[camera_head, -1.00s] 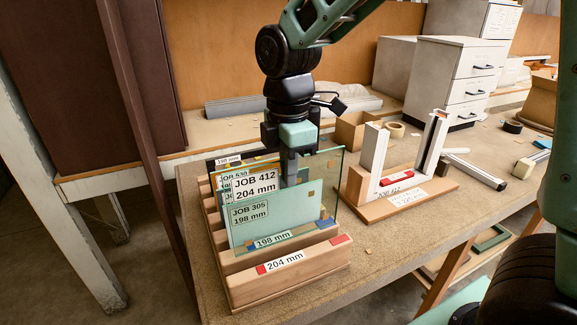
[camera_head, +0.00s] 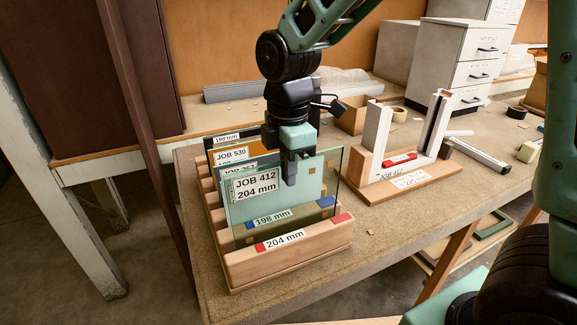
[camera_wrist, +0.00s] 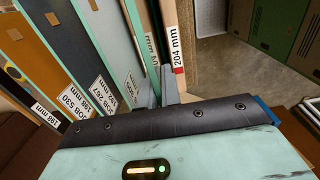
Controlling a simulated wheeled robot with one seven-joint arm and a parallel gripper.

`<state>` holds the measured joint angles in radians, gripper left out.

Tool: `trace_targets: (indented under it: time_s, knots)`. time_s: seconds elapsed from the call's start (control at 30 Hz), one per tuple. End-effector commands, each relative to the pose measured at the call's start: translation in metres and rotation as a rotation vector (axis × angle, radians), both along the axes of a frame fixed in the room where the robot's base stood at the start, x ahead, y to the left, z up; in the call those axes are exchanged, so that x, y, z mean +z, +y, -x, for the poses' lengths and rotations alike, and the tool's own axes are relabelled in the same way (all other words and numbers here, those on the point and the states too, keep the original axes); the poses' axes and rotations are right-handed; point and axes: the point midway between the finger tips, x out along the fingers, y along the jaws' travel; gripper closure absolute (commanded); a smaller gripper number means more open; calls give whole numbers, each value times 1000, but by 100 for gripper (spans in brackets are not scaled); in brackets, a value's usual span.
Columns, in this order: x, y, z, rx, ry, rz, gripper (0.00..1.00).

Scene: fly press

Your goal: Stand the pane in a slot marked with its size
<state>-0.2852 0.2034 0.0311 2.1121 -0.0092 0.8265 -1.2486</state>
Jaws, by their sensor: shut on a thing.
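The clear pane labelled JOB 412, 204 mm (camera_head: 240,205) is upright in my gripper (camera_head: 290,178), which is shut on its upper edge. In the wrist view the pane's thin green edge (camera_wrist: 143,45) runs between the fingers (camera_wrist: 158,92), beside the rail marked 204 mm (camera_wrist: 178,50). The wooden rack (camera_head: 290,262) has a front rail marked 204 mm with red ends. Behind it is a rail marked 198 mm with blue ends (camera_head: 272,216), seen partly through the glass. I cannot tell whether the pane's lower edge is inside a slot.
Other panes stand behind in the rack, including an orange one marked JOB 530 (camera_head: 231,154). A wooden stand with white uprights (camera_head: 405,185) is to the right. Drawer units (camera_head: 458,75) stand at the back. The bench's front right is mostly clear.

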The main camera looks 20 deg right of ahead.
Motion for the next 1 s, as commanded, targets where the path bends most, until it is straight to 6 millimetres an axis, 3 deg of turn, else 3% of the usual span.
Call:
trace_targets:
  time_s: [0.8, 1.0]
  knots:
    - [-51, 0, 0, 1, -2, 0, 100]
    - [-53, 0, 0, 1, -2, -1, 100]
